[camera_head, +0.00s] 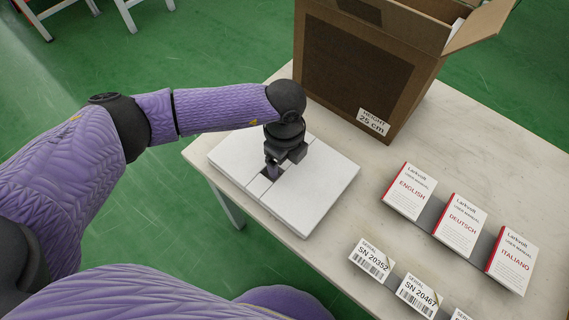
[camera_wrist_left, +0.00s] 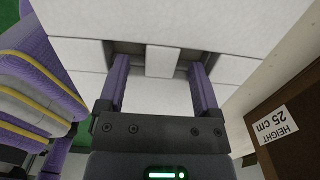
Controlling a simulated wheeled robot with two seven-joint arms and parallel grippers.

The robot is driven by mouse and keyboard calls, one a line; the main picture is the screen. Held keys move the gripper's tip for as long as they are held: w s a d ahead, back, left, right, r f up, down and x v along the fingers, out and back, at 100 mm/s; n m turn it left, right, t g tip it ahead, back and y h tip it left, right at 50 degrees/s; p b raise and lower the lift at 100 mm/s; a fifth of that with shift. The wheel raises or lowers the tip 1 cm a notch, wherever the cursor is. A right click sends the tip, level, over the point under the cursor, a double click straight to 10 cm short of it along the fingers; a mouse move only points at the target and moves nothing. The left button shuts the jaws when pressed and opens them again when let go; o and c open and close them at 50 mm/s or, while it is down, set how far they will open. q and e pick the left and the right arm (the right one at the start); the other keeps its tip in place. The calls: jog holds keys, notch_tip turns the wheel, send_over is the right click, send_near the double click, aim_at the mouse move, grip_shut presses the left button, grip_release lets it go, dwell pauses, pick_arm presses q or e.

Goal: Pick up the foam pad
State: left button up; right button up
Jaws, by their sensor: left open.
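The white foam pad (camera_head: 316,188) lies flat on the table at its left corner. It has grooves and two dark recesses with a white bar between them. My left gripper (camera_head: 272,172) points down over the middle of the pad. In the left wrist view the pad (camera_wrist_left: 220,30) fills the upper part. The open fingers of my left gripper (camera_wrist_left: 160,85) stand on either side of the white bar, at the recesses. I cannot tell whether the fingers touch the bar. My right gripper is not in view.
An open cardboard box (camera_head: 350,60) marked "HEIGHT 25 cm" stands behind the pad. Several user manuals (camera_head: 460,222) and serial labels (camera_head: 372,260) lie to the right on the table (camera_head: 480,130). The table's left edge is close to the pad.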

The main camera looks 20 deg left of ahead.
pick_arm(q)
jog(key=shift+f, duration=0.2)
grip_shut()
